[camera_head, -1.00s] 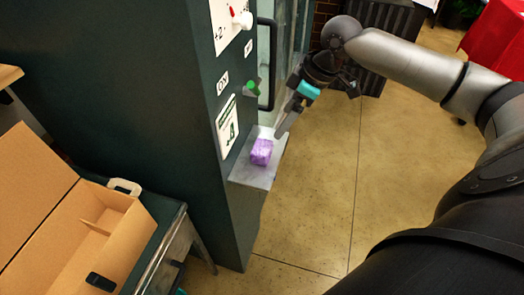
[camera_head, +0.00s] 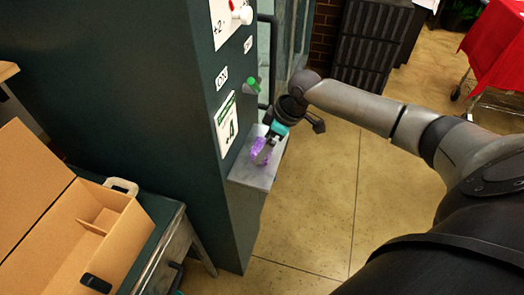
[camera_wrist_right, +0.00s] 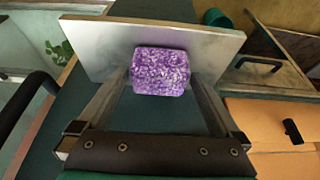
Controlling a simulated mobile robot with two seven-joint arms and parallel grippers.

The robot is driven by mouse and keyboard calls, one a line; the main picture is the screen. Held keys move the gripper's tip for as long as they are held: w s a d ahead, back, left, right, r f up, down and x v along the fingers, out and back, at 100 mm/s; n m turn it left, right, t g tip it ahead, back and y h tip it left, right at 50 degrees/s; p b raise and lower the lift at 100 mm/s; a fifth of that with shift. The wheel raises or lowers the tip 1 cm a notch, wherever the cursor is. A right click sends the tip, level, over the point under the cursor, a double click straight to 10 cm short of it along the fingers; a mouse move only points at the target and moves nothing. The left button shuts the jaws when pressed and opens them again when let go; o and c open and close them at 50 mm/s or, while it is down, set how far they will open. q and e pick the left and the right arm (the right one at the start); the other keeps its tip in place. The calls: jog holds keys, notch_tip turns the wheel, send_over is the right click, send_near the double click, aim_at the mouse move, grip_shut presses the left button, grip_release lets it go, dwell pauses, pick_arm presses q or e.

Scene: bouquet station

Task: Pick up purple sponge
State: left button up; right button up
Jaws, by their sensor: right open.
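The purple sponge (camera_head: 258,150) sits on a small grey metal shelf (camera_head: 250,175) on the side of the dark green cabinet. In the right wrist view the speckled purple sponge (camera_wrist_right: 161,71) lies on the metal shelf (camera_wrist_right: 100,45), between the two fingertips. My right gripper (camera_head: 265,153) is at the sponge in the head view, and one finger partly covers it. In the right wrist view my right gripper (camera_wrist_right: 160,82) is open, with a finger on each side of the sponge. I cannot tell whether the fingers touch it. My left gripper is not in view.
The green cabinet (camera_head: 130,90) stands directly behind the shelf, with a green knob (camera_head: 252,85) and a door handle (camera_head: 267,60) above. An open cardboard box (camera_head: 60,235) lies on a table at the lower left. The floor right of the shelf is clear.

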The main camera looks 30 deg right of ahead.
jog(key=shift+x, duration=0.8)
jog(key=shift+c, duration=0.2)
jog(key=c, duration=1.1)
